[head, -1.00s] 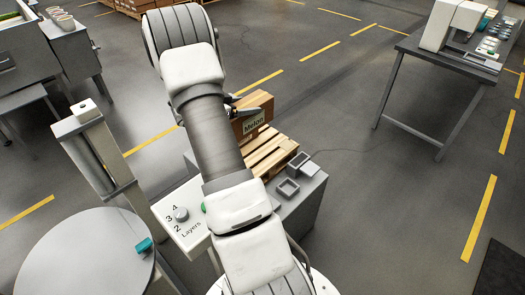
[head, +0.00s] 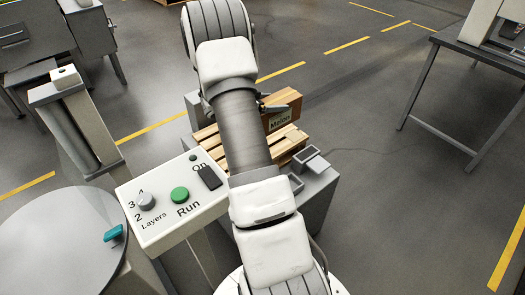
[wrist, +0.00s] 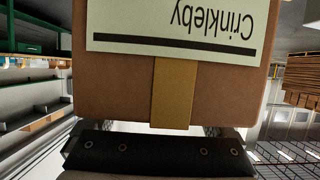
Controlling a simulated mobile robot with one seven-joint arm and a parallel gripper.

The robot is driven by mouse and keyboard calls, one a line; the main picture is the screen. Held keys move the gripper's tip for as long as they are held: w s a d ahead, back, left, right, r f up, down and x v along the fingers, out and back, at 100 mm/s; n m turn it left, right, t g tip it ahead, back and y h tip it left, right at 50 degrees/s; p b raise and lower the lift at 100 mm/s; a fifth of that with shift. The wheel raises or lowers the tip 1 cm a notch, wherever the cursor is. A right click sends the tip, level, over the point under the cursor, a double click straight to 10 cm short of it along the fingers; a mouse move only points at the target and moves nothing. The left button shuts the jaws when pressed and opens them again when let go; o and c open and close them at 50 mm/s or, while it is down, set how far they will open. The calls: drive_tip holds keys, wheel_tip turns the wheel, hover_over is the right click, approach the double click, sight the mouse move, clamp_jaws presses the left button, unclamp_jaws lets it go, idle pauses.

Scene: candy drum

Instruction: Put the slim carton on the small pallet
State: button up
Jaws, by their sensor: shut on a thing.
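A brown carton (wrist: 120,95) with a tan tape strip and an upside-down "Crinkleby" label fills the middle of the wrist view. My gripper (wrist: 163,130) is shut on it. In the head view my arm hides most of my gripper and what it holds. The small pallet (head: 291,143), of pale wooden slats, lies on a grey stand behind my arm. A brown carton (head: 298,103) with a partly readable label starting "M" shows at the pallet's far side. I cannot tell whether it is the held one or whether it touches the pallet.
A control panel (head: 158,222) with a Layers knob and green Run button stands left of my arm. Small grey square frames (head: 305,160) sit at the stand's right. Open floor lies to the right.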

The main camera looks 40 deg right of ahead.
drive_tip(key=f+b, duration=0.4)
drive_tip(key=f, duration=0.1)
drive_tip(key=f+b, duration=0.2)
drive_tip(key=shift+d+f, duration=0.25)
drive_tip(key=shift+f, duration=0.05)
drive_tip(key=w+d+f+b, duration=0.3)
drive_tip(key=w+f+b, duration=0.1)
drive_tip(key=w+f, duration=0.6)
drive_tip(key=shift+w+d+f+b, duration=0.15)
drive_tip(key=shift+w+f+b, duration=0.25)
drive_tip(key=shift+w, duration=0.2)
drive_tip(key=shift+f, duration=0.15)
drive_tip(key=o, duration=1.6)
drive_tip(key=shift+c, duration=0.2)
